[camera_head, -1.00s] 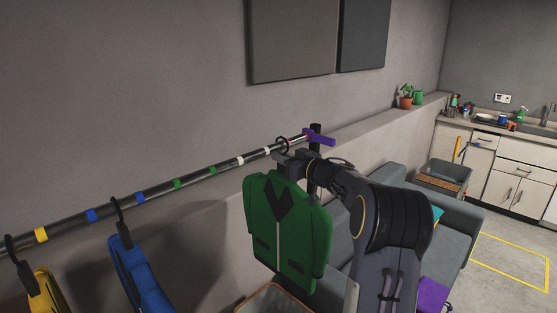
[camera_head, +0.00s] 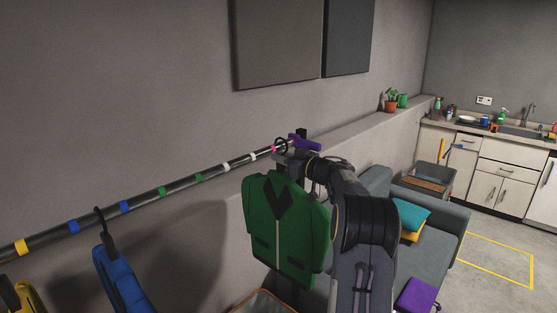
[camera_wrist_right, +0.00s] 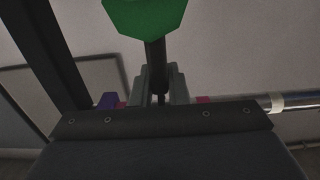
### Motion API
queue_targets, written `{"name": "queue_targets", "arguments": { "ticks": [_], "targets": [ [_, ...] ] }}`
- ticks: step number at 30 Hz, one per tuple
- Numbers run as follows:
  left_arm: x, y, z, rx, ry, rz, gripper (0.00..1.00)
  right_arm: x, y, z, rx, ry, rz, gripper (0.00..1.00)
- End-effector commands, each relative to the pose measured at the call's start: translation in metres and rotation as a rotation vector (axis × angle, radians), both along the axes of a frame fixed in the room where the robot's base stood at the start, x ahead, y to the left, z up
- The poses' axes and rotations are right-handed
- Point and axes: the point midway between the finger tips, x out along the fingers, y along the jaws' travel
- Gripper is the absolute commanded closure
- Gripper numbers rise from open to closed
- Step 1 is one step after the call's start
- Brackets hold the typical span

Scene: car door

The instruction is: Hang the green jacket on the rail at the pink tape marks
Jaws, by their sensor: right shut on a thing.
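The green jacket (camera_head: 285,235) hangs upright below my right gripper (camera_head: 288,158), near the right end of the rail (camera_head: 140,208). My right gripper is shut on the jacket's dark hanger (camera_wrist_right: 157,62). The hook (camera_head: 282,143) overlaps the rail beside a pink tape mark (camera_head: 274,149); I cannot tell whether it rests on the rail. In the right wrist view, pink marks (camera_wrist_right: 203,99) show on both sides of the gripper fingers (camera_wrist_right: 160,88), and part of the green jacket (camera_wrist_right: 145,16) shows at the top. My left gripper is not in view.
A blue jacket (camera_head: 120,280) and a yellow jacket (camera_head: 22,297) hang at the rail's left. The rail carries yellow, blue, green and white marks and a purple end piece (camera_head: 305,143). A grey sofa (camera_head: 440,235) stands behind my arm.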

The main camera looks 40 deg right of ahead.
Motion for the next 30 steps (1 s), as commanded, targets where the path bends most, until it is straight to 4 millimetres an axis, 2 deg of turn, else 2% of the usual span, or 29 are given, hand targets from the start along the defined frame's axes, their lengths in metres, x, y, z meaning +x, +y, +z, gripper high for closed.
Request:
{"name": "queue_targets", "arguments": {
  "ticks": [24, 25, 30],
  "targets": [
    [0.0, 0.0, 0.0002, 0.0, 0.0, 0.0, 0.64, -0.0003, -0.0017, -0.0029, -0.002, -0.003, 0.001, 1.0],
    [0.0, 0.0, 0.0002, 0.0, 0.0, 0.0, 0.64, -0.0002, -0.0017, -0.0029, -0.002, -0.003, 0.001, 0.82],
    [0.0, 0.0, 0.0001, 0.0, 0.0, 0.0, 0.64, -0.0002, -0.0017, -0.0036, -0.002, -0.002, 0.001, 0.6]
  ]
}}
